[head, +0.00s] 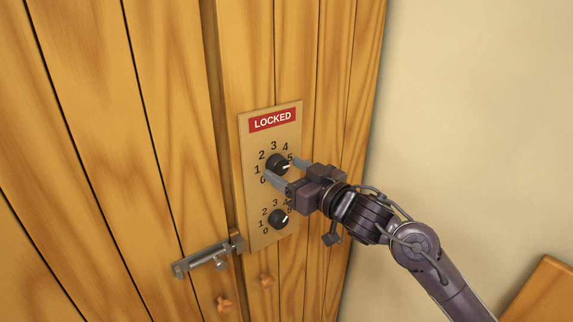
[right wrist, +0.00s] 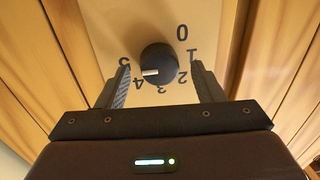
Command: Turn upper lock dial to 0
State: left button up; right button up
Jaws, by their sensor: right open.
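The upper lock dial (head: 275,162) is a round black knob with a white pointer on a tan plate (head: 262,238), ringed by the digits 0 to 5. Its pointer aims right, near the 5. My right gripper (head: 285,170) is open at the upper dial, one finger on each side. In the right wrist view the dial (right wrist: 160,58) sits between the spread fingers (right wrist: 160,72), with a gap on both sides. There its pointer aims left, near the 5 and 4. The digit 0 (right wrist: 182,33) is visible there. My left gripper is not in view.
A lower black dial (head: 279,218) sits below, its pointer toward the right, near its 5. A metal bolt (head: 202,260) and wooden knobs (head: 224,304) are lower on the plank doors. A bare wall (head: 480,110) is at right.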

jog(key=shift+w+a, duration=0.25)
jog(key=shift+w, duration=0.1)
jog(key=c, duration=1)
jog(key=shift+o, duration=0.2)
